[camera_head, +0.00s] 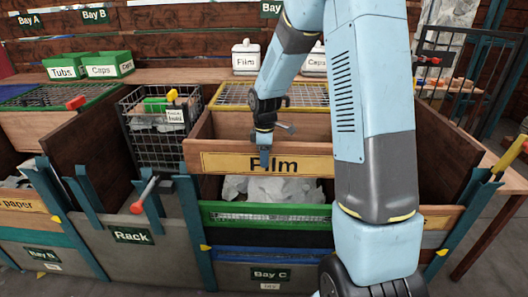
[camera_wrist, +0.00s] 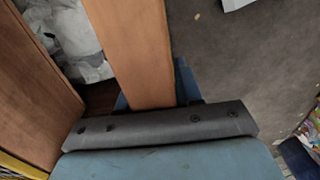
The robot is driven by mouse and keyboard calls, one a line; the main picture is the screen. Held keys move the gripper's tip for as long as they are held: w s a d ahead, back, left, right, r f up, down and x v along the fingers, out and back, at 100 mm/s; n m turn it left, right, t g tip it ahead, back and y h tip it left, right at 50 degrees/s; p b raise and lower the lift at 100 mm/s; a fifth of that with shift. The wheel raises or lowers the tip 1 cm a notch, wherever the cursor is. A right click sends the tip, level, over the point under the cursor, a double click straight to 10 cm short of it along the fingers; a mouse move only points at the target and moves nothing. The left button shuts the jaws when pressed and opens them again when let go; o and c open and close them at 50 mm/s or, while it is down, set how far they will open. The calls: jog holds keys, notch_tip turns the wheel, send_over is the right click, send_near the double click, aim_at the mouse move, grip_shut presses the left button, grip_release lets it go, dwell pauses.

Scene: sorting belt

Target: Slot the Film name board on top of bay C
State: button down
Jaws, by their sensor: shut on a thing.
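The Film name board (camera_head: 215,163) is a wooden plank with a yellow label reading "Film". My gripper (camera_head: 264,155) is shut on its upper edge and holds it roughly level above the front of bay C. In the wrist view the plank (camera_wrist: 132,50) runs up from my gripper (camera_wrist: 155,105). Bay C's front has a green-edged panel (camera_head: 225,212), a blue panel (camera_head: 230,252) and a "Bay C" plate (camera_head: 270,273). White material shows between the board and the green panel. The board's right end is hidden behind my arm.
Blue-green posts (camera_head: 190,215) flank bay C, the right one (camera_head: 455,215) beyond my arm. A wire basket (camera_head: 150,150) and the Rack front (camera_head: 130,235) with a red-tipped lever (camera_head: 145,192) lie left.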

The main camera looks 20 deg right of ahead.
jog(key=shift+f, duration=6.75)
jog(key=shift+f, duration=0.3)
jog(key=shift+f, duration=0.35)
jog(key=c, duration=0.7)
grip_release()
notch_tip(320, 180, up, 14)
jog(key=shift+f, duration=0.15)
